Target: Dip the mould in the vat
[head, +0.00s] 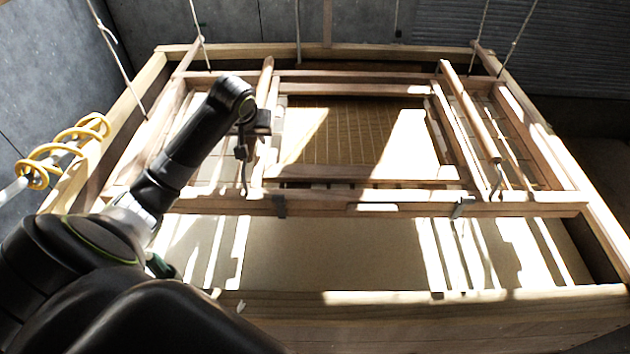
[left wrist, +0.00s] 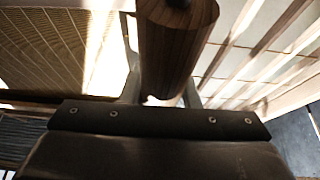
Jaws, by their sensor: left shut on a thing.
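The mould is a wooden frame with a brown ribbed screen (head: 355,135), in the middle of the head view. A round wooden handle runs along each side, the left handle (head: 267,78) and the right handle (head: 468,108). My left gripper (head: 260,124) is at the left handle; in the left wrist view that handle (left wrist: 178,50) sits between the shut fingers, with the screen (left wrist: 45,45) to its left. The vat (head: 440,312) is a large wooden box with a pale surface (head: 330,255) inside; the mould is over it. I cannot tell the gap between them. My right gripper is not in view.
Several ropes (head: 110,45) hang from above around the frame and the vat. A yellow coil (head: 65,140) around a pale tube is at the left. Grey walls (head: 45,60) stand left and behind. Strong stripes of light cross the vat.

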